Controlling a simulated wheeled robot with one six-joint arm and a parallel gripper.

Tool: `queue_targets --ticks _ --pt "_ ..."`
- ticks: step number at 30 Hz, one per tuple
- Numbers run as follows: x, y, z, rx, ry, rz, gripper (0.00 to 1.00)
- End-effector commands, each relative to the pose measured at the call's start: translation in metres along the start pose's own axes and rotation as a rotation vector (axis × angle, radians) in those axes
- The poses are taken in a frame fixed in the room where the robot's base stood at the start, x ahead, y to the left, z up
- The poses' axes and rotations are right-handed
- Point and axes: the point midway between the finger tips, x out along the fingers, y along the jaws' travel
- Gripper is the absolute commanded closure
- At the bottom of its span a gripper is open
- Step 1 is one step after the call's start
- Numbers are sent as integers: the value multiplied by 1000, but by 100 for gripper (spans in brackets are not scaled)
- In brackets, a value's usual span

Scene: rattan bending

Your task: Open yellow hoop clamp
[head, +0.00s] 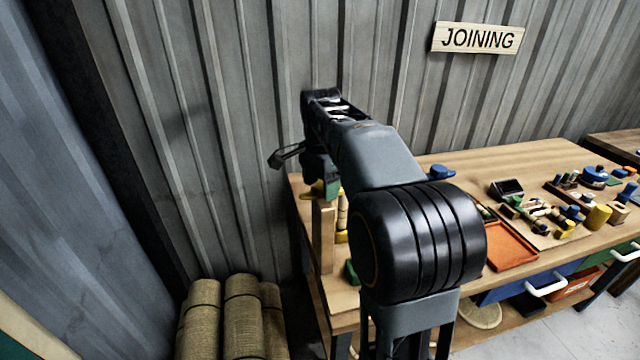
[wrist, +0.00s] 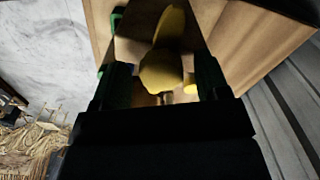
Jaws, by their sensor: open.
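The yellow clamp part (wrist: 163,68), a rounded, elongated piece, shows in the wrist view between the two dark green fingers of my gripper (wrist: 162,80). The gripper is open, with one finger on each side of the yellow part. I cannot tell whether either finger touches it. In the head view a bit of yellow (head: 317,188) shows beside my gripper (head: 325,190), above an upright wooden post (head: 323,237) at the bench's left end. My arm hides much of the clamp there.
The wooden bench (head: 480,172) extends right, with an orange tray (head: 511,246) and several small coloured parts on it. A corrugated wall (head: 240,130) stands close behind. Rolled woven bundles (head: 243,315) stand on the floor left of the bench.

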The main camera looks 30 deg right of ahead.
Motion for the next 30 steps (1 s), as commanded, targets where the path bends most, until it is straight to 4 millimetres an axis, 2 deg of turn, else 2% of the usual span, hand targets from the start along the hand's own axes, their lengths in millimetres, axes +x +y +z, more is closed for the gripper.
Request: queue_targets --ticks 6,21,30 --pt "0 0 0 0 0 -1 32" --pt "0 0 0 0 0 -1 80" --pt "-1 0 0 -47 0 -1 80"
